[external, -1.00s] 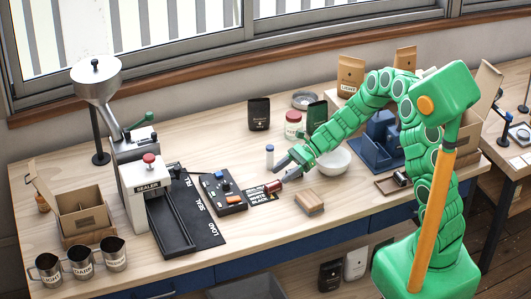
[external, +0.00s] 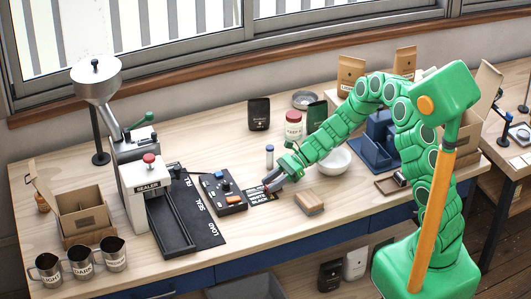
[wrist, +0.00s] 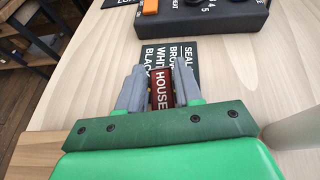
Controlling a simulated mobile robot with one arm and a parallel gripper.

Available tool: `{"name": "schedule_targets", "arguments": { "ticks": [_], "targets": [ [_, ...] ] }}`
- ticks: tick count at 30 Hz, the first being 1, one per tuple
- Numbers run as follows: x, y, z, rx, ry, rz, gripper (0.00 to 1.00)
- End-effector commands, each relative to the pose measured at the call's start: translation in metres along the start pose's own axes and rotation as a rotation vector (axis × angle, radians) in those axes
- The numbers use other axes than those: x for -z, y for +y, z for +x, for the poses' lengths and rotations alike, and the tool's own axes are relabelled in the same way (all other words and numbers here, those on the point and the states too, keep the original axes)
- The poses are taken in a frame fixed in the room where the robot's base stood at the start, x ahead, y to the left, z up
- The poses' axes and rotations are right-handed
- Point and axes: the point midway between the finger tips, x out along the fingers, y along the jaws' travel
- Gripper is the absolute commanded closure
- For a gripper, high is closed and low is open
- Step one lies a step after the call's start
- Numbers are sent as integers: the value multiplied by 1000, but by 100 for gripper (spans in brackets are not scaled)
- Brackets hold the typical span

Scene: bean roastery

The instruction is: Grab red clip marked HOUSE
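The red clip marked HOUSE (wrist: 161,91) lies between the two grey fingers of my gripper (wrist: 160,80) in the wrist view, its white lettering readable. The fingers stand close along both its sides, with only narrow dark strips between. I cannot tell whether they press on it. In the external view my gripper (external: 272,183) is low over the table, by the black label card (external: 262,197), and its fingers mostly hide the clip. The card, with SEAL and colour words, also shows just beyond the fingertips in the wrist view (wrist: 184,58).
A black control box (external: 223,192) stands just left of my gripper. A wooden block (external: 310,203) sits to its right and a small blue-capped cylinder (external: 269,158) behind it. A white bowl (external: 336,160) is farther right. The table front near the gripper is clear.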

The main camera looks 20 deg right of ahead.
Motion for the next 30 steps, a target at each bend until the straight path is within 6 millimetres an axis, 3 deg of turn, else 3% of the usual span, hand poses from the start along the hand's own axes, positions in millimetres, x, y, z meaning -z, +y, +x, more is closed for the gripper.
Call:
{"name": "schedule_targets", "arguments": {
  "ticks": [1, 6, 19, 26, 30],
  "targets": [
    [0, 0, 0, 0, 0, 0, 74],
    [0, 0, 0, 0, 0, 0, 99],
    [-5, 0, -2, 0, 0, 0, 100],
    [-31, 0, -13, 2, 0, -3, 100],
    [-43, 14, -25, 1, -1, 1, 100]
  ]
}}
